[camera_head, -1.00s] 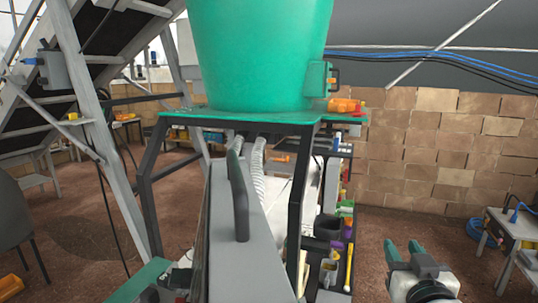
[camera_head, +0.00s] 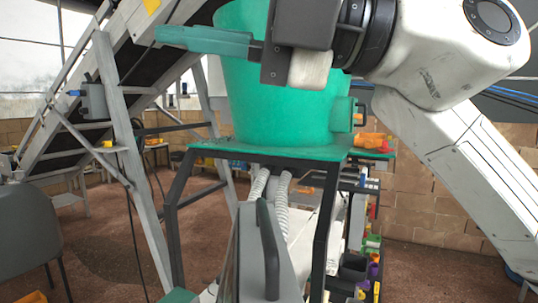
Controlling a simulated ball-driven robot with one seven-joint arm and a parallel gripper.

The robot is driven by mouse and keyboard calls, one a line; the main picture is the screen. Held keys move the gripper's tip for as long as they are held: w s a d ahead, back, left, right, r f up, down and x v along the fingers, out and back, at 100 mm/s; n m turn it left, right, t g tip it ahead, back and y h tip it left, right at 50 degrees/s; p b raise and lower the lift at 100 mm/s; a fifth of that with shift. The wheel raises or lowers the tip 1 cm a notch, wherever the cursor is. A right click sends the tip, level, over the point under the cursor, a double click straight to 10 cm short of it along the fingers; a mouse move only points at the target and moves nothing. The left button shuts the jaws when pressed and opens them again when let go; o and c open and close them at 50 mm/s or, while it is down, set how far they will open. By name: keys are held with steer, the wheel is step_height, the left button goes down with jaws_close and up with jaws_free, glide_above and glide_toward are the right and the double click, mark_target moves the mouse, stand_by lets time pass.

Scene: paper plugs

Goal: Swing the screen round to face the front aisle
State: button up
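My gripper (camera_head: 168,37) is high in the picture, in front of the green bin, with a teal finger pointing left. Only one finger shows clearly, so its opening cannot be judged; nothing is seen held in it. A narrow grey panel with a dark upright handle (camera_head: 268,250) stands at bottom centre, below my gripper and apart from it. It may be the screen seen nearly edge-on, but I cannot tell. No lit display face is seen. My white arm comes in from the right and hides part of the bin and wall.
A large green bin (camera_head: 285,112) stands on a dark-framed stand with a green top (camera_head: 270,150). A sloping conveyor on grey legs (camera_head: 132,170) is at left. A dark grey rounded object (camera_head: 28,235) is at the left edge. Brown floor (camera_head: 105,250) between them is open.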

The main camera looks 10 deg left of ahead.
step_height(320, 180, down, 4)
steer(key=a+t+h, duration=0.1)
steer(key=a+h, duration=0.1)
steer(key=h, duration=0.3)
steer(key=m+t+h, duration=0.3)
steer(key=t+h, duration=0.2)
steer(key=h, duration=0.6)
glide_toward(265, 212)
steer(key=b+x, duration=0.4)
steer(key=x, duration=0.4)
steer(key=shift+c, duration=0.4)
jaws_close()
